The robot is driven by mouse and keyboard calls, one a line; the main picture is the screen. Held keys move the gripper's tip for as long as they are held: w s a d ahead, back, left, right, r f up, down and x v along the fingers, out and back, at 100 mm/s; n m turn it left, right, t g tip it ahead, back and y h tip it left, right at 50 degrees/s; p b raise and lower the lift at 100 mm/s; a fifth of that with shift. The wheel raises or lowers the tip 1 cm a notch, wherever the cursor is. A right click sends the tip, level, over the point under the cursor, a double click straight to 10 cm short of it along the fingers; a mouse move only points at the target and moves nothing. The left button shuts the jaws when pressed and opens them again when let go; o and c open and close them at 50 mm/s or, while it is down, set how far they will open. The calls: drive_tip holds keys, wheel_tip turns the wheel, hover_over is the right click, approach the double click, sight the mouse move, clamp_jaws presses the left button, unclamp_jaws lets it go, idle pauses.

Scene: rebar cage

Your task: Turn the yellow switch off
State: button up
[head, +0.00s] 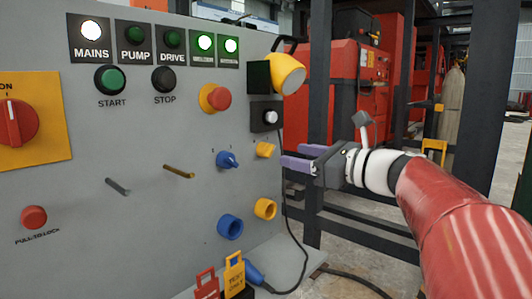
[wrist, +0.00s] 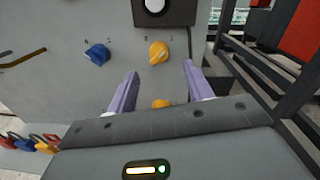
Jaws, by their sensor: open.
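The yellow switch (head: 265,150) is a small knob on the right side of the grey panel. In the wrist view the yellow switch (wrist: 158,52) sits just beyond and between the fingertips, its handle tilted. My gripper (head: 291,155) is open and empty, with its purple fingers to the right of the switch in the head view. In the wrist view my gripper (wrist: 160,69) has one finger on each side of the switch's line. I cannot tell whether a fingertip touches it; a gap seems to remain.
A blue switch (head: 228,160) is left of the yellow one. A red emergency button (head: 219,98) is up left. Dark frame posts (head: 319,80) stand right.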

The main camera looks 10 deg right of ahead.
sight(273, 151)
drive_tip(key=x, duration=0.6)
drive_tip(key=shift+w+a, duration=0.15)
drive_tip(key=shift+a, duration=0.15)
drive_tip(key=c, duration=0.9)
